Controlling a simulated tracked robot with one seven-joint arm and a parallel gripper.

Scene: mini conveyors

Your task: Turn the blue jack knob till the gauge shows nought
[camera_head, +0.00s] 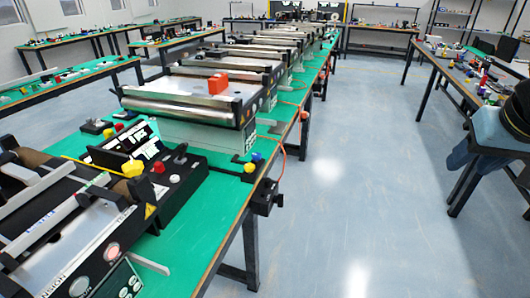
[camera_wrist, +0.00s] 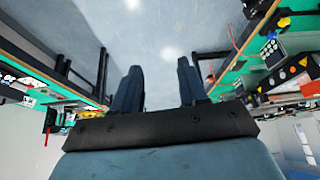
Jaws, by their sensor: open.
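A small blue knob (camera_head: 257,156) sits at the right edge of the green bench top, beside the black and silver conveyor in the head view. A yellow knob (camera_head: 249,168) is right next to it. A dark box with a lit display (camera_head: 134,141) stands left of it on the bench; its reading is too small to make out, and I cannot tell whether it is the gauge. My gripper (camera_wrist: 160,68) shows in the wrist view with its two dark fingers spread apart. Nothing is between them, and they are over bare floor, away from the benches.
A row of conveyors (camera_head: 190,107) runs along the green bench (camera_head: 196,222). An orange cable (camera_head: 284,150) hangs at its edge, and a black clamp (camera_head: 265,197) juts out below. Another bench (camera_head: 455,75) with small parts stands at the right. The pale floor (camera_head: 340,190) between is clear.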

